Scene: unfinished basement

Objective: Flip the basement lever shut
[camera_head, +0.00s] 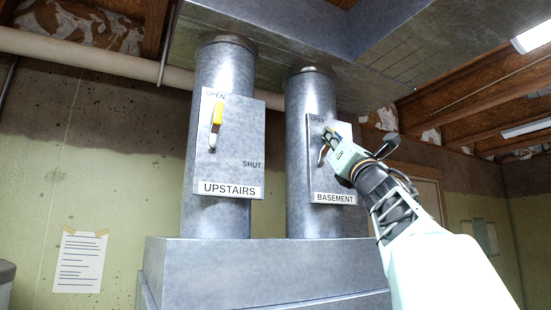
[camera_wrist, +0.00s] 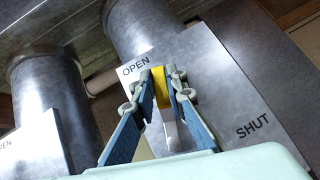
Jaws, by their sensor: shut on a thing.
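The basement lever's plate (camera_head: 323,180) is a grey metal panel on the right duct, labelled BASEMENT, with OPEN at its top left. In the wrist view the plate (camera_wrist: 215,85) shows OPEN at the upper left and SHUT at the lower right. The basement lever (camera_wrist: 159,88) has a yellow grip and a pale shaft, and its grip stands near OPEN. My gripper (camera_wrist: 162,82) is shut on the yellow grip, one finger on each side. In the head view my gripper (camera_head: 328,140) covers most of this lever.
The upstairs plate (camera_head: 232,165) is on the left duct, with its yellow-gripped lever (camera_head: 216,118) up near OPEN. A grey plenum box (camera_head: 260,265) lies below both ducts. A ceiling duct (camera_head: 290,40) is above. A paper sheet (camera_head: 79,262) hangs on the left wall.

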